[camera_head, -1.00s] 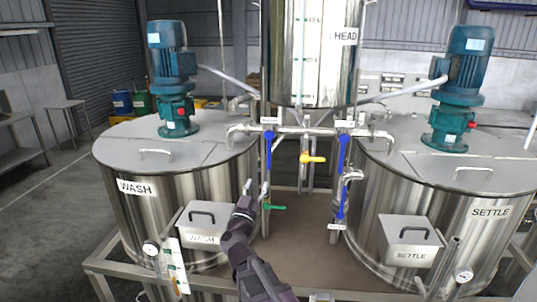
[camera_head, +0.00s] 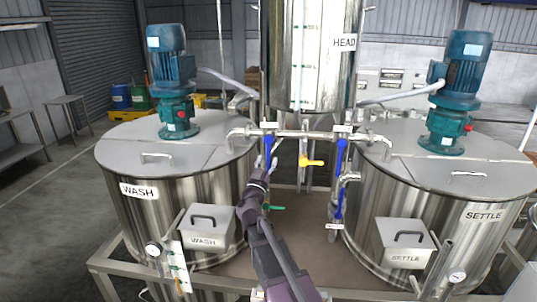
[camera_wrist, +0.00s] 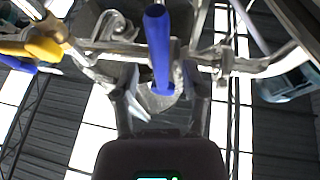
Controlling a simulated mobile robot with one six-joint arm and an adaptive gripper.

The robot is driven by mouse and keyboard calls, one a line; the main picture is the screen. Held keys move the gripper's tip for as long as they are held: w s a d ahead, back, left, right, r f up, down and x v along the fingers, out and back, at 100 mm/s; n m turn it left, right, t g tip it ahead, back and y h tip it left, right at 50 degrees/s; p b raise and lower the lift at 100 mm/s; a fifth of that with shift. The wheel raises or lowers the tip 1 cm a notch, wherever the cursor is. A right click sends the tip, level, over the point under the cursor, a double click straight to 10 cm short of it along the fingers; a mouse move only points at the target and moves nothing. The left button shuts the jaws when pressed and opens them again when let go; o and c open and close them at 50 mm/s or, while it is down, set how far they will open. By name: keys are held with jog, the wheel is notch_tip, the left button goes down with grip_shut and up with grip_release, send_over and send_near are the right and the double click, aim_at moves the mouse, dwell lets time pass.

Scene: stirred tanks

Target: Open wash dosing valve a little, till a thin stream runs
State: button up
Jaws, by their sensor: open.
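A blue lever handle (camera_head: 268,146) hangs from the pipework beside the WASH tank (camera_head: 180,205), below a small label too small to read. It is likely the wash dosing valve. My gripper (camera_head: 267,168) is at the lower part of this handle, with its jaws open. In the wrist view, the blue handle (camera_wrist: 158,40) lies between the two open fingers of my gripper (camera_wrist: 163,105); contact with either finger cannot be told. The handle points downward in the head view. The outlet below it is hidden by my arm, and no stream shows.
A yellow lever (camera_head: 311,162) sits just right, and another blue handle (camera_head: 340,160) hangs near the SETTLE tank (camera_head: 440,225). A green lever (camera_head: 276,208) is close to my arm. The HEAD vessel (camera_head: 310,60) stands above the crossing pipe (camera_head: 300,134).

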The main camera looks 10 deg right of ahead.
jog(key=shift+x, duration=1.05)
grip_shut()
